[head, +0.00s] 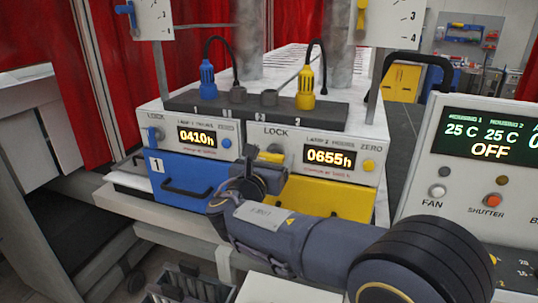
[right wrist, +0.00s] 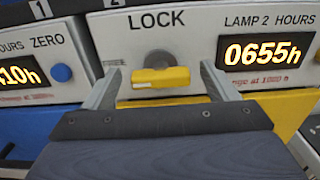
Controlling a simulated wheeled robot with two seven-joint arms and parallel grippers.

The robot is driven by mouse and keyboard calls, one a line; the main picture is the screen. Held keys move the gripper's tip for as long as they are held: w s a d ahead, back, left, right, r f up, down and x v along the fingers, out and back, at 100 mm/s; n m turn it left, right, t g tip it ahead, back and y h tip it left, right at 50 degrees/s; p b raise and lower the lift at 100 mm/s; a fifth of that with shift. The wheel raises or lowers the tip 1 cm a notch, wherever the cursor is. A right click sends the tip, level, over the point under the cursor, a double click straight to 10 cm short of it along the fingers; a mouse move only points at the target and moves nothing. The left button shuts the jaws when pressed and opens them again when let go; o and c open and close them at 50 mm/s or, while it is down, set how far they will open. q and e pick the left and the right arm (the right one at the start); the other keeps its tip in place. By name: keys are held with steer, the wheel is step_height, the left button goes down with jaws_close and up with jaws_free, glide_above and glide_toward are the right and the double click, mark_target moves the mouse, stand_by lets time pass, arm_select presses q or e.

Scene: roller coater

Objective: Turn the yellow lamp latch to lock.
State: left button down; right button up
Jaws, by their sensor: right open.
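The yellow lamp latch (right wrist: 160,78) lies level across its grey round pivot on the lamp 2 panel, under the word LOCK. It also shows in the head view (head: 271,157), partly hidden by my right gripper (head: 258,168). In the right wrist view my right gripper (right wrist: 160,73) is open. One finger is left of the latch and the other right of it, with gaps visible on both sides. Whether the fingertips reach the latch's depth is hard to tell. My left gripper is not in view.
The lamp 2 display (head: 328,156) and a yellow zero button (head: 369,165) sit right of the latch. A yellow drawer (head: 345,202) and a blue drawer (head: 205,172) are below. A blue latch (head: 154,135) is at left. A control box (head: 470,165) stands at right.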

steer(key=shift+w, duration=0.2)
steer(key=shift+c, duration=0.4)
steer(key=shift+d, duration=0.1)
steer(key=c, duration=0.9)
steer(key=shift+f+m+b, duration=0.15)
steer(key=shift+m+b, duration=0.15)
steer(key=shift+b, duration=0.35)
steer(key=m+b, duration=0.4)
steer(key=b, duration=0.1)
steer(key=m+b, duration=0.4)
steer(key=b, duration=0.1)
steer(key=m+b, duration=0.4)
steer(key=b, duration=0.1)
steer(key=shift+s+d+f+m, duration=0.1)
steer(key=shift+d+f+m, duration=0.1)
steer(key=shift+f+m, duration=0.2)
steer(key=shift+r+m+b, duration=0.15)
steer(key=shift+m+b, duration=1.8)
steer(key=shift+m, duration=0.25)
